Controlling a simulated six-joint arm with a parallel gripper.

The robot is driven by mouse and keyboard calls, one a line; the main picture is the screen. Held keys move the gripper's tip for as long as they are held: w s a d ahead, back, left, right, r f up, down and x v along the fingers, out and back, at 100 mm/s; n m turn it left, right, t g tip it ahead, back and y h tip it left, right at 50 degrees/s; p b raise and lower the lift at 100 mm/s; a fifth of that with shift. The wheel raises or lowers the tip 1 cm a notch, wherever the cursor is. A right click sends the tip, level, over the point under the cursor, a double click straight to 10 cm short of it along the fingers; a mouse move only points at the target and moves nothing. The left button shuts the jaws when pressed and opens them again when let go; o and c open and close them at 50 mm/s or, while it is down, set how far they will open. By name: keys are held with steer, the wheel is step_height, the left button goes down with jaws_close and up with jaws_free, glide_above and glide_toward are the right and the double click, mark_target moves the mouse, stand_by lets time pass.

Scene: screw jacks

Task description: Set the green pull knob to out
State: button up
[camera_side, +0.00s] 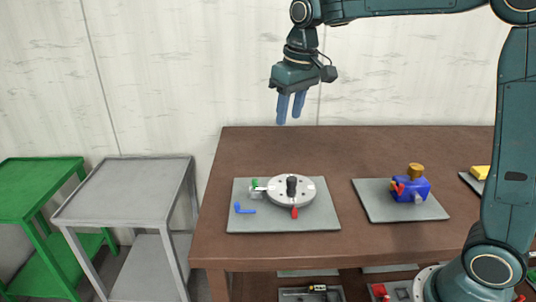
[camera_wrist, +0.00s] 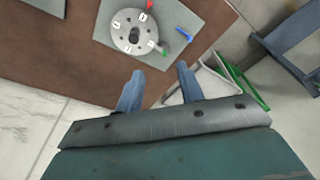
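The green pull knob (camera_side: 255,184) is small and sits on the left side of a round light-grey disc (camera_side: 284,190) on a grey plate (camera_side: 300,222). The green knob also shows in the wrist view (camera_wrist: 164,54), at the disc's edge. A blue handle (camera_side: 243,209) lies left of the disc. My gripper (camera_side: 291,121) hangs high above the table, behind the disc, fingers apart and empty. Its fingers also show in the wrist view (camera_wrist: 157,85). How far the green knob is pulled is too small to tell.
A second grey plate (camera_side: 380,208) to the right holds a blue block (camera_side: 411,190) with a yellow cap. A yellow part (camera_side: 480,172) is at the far right. A grey stand (camera_side: 125,185) and a green stand (camera_side: 40,180) are left of the brown table (camera_side: 350,142).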

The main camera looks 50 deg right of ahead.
steer(key=g, duration=0.2)
glide_above(255, 179)
step_height(255, 179, down, 9)
steer(key=shift+f, duration=0.35)
step_height(255, 179, down, 14)
steer(key=shift+s+a+r, duration=0.1)
steer(key=shift+c, duration=0.5)
jaws_close()
